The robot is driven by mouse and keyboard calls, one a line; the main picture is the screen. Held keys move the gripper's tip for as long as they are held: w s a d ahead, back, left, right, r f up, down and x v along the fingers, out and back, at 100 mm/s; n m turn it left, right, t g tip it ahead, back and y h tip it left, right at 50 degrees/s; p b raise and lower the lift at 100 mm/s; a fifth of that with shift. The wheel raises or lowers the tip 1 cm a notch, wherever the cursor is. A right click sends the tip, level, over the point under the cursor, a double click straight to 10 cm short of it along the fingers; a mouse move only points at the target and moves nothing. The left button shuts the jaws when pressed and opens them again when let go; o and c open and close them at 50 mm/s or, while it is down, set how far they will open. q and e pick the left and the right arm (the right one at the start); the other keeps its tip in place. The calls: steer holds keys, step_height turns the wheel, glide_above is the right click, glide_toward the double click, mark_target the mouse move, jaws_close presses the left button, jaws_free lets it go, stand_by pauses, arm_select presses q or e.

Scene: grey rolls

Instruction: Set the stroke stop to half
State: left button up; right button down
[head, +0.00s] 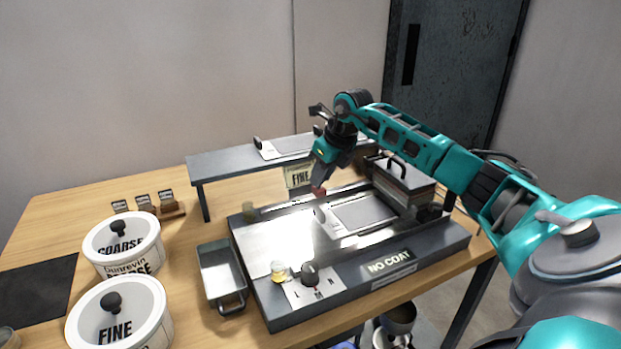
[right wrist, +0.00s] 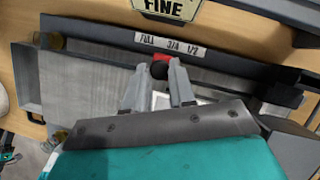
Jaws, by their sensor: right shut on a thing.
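The stroke stop is a red block with a dark round knob (right wrist: 160,69) on the back rail of the machine bed, in the right wrist view. A white label strip (right wrist: 170,43) on the rail reads FULL, 3/4, 1/2 from left to right. The red block is below the strip, between FULL and 3/4 and closer to 3/4, left of 1/2. My right gripper (right wrist: 158,72) is shut on the knob; its fingers are on either side of it. In the head view my right gripper (head: 318,192) reaches down to the red block at the rail. My left gripper is not in view.
A dark shelf (head: 225,165) with a hanging FINE sign (head: 298,175) stands behind the bed. A metal tray (head: 222,272) and COARSE (head: 122,245) and FINE (head: 120,313) tubs are left. A NO COAT plate (head: 388,263) and dial (head: 310,276) are at the front.

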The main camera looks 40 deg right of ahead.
mark_target(338, 192)
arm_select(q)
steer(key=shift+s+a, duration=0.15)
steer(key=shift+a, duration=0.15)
arm_select(e)
steer(key=d, duration=0.2)
steer(key=s+d, duration=0.1)
steer(key=d, duration=0.1)
steer(key=shift+s+d, duration=0.15)
steer(key=shift+s, duration=0.05)
steer(key=shift+r, duration=0.1)
steer(key=c, duration=0.9)
jaws_free()
steer(key=shift+d, duration=0.1)
steer(key=shift+c, duration=0.2)
arm_select(q)
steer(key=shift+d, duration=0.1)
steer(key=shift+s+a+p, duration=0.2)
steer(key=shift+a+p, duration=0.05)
steer(key=shift+p, duration=0.35)
arm_select(e)
steer(key=v, duration=1.2)
steer(key=shift+s+r, duration=0.25)
steer(key=shift+r, duration=0.1)
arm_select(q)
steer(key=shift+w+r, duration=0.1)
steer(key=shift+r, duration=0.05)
